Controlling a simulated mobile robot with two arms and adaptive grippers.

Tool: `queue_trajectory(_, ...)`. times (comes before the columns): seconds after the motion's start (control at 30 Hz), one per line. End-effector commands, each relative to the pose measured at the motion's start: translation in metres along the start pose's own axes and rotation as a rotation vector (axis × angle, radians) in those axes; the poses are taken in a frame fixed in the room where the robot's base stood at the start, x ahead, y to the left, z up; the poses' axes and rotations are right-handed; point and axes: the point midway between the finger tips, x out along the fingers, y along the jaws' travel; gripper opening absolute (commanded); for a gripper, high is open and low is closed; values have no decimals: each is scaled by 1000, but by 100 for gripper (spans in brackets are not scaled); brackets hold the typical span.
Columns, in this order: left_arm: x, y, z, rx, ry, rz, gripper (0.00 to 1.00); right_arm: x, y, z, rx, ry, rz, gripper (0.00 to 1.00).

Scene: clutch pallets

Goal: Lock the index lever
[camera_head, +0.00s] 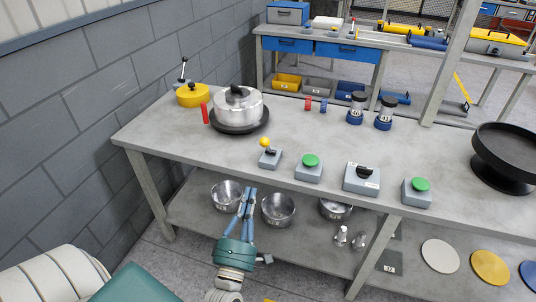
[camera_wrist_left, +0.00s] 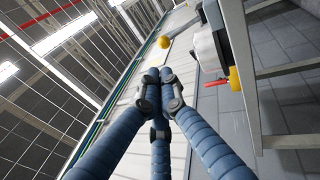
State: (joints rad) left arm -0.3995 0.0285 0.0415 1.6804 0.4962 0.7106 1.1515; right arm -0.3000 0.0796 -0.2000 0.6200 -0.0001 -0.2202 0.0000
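A yellow ball knob (camera_head: 264,142), which looks like the end of the index lever, shows at the front of the dark round fixture (camera_head: 222,126) that bears a silver pot-shaped part (camera_head: 238,104). In the left wrist view the knob (camera_wrist_left: 163,42) sits on a short grey arm beside the fixture. My left gripper (camera_head: 250,190) is below and in front of the table edge, blue fingers pointing up, apart from the knob. Its fingertips (camera_wrist_left: 160,74) are drawn together with nothing seen between them. My right gripper is not in view.
A red handle (camera_head: 205,113) and a yellow pot-like unit (camera_head: 193,95) stand left of the fixture. Grey control boxes (camera_head: 309,173) line the front edge. Metal bowls (camera_head: 278,208) sit on the lower shelf (camera_head: 187,210). The tabletop middle (camera_head: 310,130) is clear.

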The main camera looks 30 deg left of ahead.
Motion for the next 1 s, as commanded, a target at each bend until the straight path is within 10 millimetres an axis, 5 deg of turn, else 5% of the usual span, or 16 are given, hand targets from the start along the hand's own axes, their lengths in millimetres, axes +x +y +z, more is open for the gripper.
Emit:
queue_trajectory(0.37, 9, 0, 1, 4, -2, -2, 0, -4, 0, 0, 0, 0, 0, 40)
queue_trajectory(1.0, 127, 0, 1, 6, -3, -3, 0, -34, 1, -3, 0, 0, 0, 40)
